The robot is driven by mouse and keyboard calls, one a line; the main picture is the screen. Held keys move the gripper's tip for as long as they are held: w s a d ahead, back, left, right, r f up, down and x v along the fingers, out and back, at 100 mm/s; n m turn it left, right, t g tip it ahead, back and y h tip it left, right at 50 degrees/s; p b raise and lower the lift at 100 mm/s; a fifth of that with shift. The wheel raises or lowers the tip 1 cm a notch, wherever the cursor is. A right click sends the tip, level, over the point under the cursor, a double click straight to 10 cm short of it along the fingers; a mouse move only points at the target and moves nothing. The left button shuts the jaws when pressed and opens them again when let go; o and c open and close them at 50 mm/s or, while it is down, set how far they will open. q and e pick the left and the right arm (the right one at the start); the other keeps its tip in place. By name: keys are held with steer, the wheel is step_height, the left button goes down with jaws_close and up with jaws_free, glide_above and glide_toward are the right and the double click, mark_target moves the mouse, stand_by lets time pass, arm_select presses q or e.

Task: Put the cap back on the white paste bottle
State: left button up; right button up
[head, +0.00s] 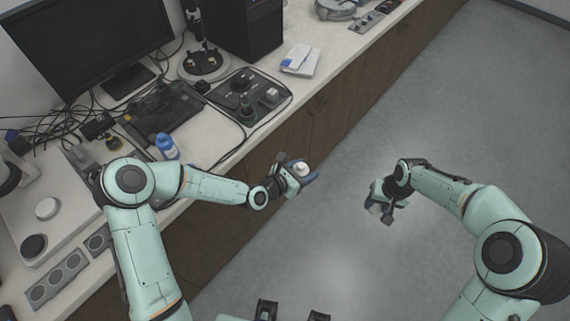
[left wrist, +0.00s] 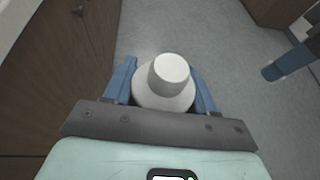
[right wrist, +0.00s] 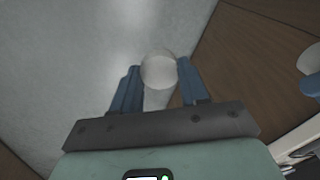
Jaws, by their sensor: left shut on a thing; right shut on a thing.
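The white paste bottle (head: 302,169) is held upright or nearly so between the blue fingers of my left gripper (head: 300,177), off the front edge of the bench. In the left wrist view the bottle (left wrist: 164,87) shows round shoulders and a narrower white top. My right gripper (head: 380,209) is shut on a small pale round piece, apparently the cap (right wrist: 159,69), over open floor. The two grippers are well apart, and the cap is not touching the bottle. The bottle also shows at the edge of the right wrist view (right wrist: 309,58).
The bench (head: 215,145) at the left carries a monitor (head: 80,35), a black computer tower (head: 243,25), a blue bottle (head: 167,146), a dark control box (head: 245,95) and cables. Brown cabinet fronts (head: 310,110) drop below its edge. The grey floor (head: 440,110) is clear.

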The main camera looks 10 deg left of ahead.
stand_by(0.3)
steer(key=w+a+r+m, duration=0.1)
steer(key=w+a+r, duration=0.2)
steer(key=a, duration=0.2)
steer(key=w+a+r, duration=0.3)
steer(key=a+r, duration=0.1)
steer(key=a, duration=0.2)
step_height(320, 180, up, 8)
steer(key=m+h, duration=0.1)
steer(key=m, duration=0.1)
glide_above(306, 169)
steer(key=shift+w+g, duration=0.15)
steer(key=shift+g, duration=0.25)
steer(key=shift+f, duration=0.15)
steer(key=shift+f, duration=1.9)
steer(key=shift+f, duration=0.9)
